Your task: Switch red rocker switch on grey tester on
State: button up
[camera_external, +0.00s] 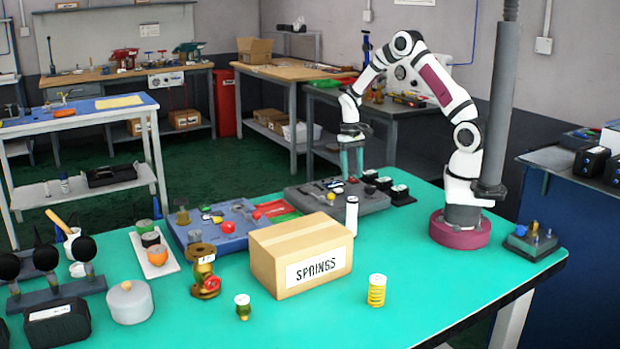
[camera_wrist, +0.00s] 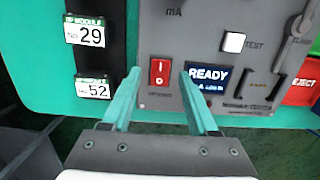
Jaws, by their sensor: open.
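The grey tester (camera_external: 345,203) lies on the green table, and its panel (camera_wrist: 215,60) fills the middle and right of the wrist view. The red rocker switch (camera_wrist: 159,72) sits on this panel, left of a blue READY display (camera_wrist: 207,79). My gripper (camera_wrist: 160,72) is open and empty. In the wrist view its two teal fingers appear on either side of the rocker switch, the right finger close to the display's left edge. In the outside view my gripper (camera_external: 352,162) points down over the tester's back part. I cannot tell whether the fingertips touch the panel.
Black modules marked 29 (camera_wrist: 90,33) and 52 (camera_wrist: 93,88) stand beside the tester. A white square TEST button (camera_wrist: 233,42) and a red EJECT label (camera_wrist: 302,83) are nearby. A SPRINGS box (camera_external: 300,255) stands in front of the tester. A blue board (camera_external: 215,225) lies to its left.

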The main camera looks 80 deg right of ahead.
notch_tip(320, 180, up, 15)
jog(key=w+d, duration=0.1)
jog(key=shift+r, duration=0.15)
jog(key=s+a+r+n, duration=0.1)
jog(key=s+a+r, duration=0.1)
jog(key=a, duration=0.4)
jog(key=s+a+r, duration=0.2)
jog(key=s+a, duration=0.1)
jog(key=a, duration=0.3)
jog(key=s+a+f+n+y, duration=0.1)
jog(key=s+a+f+n, duration=0.1)
jog(key=s+a, duration=1.2)
jog(key=s, duration=0.3)
jog(key=shift+f+t, duration=0.3)
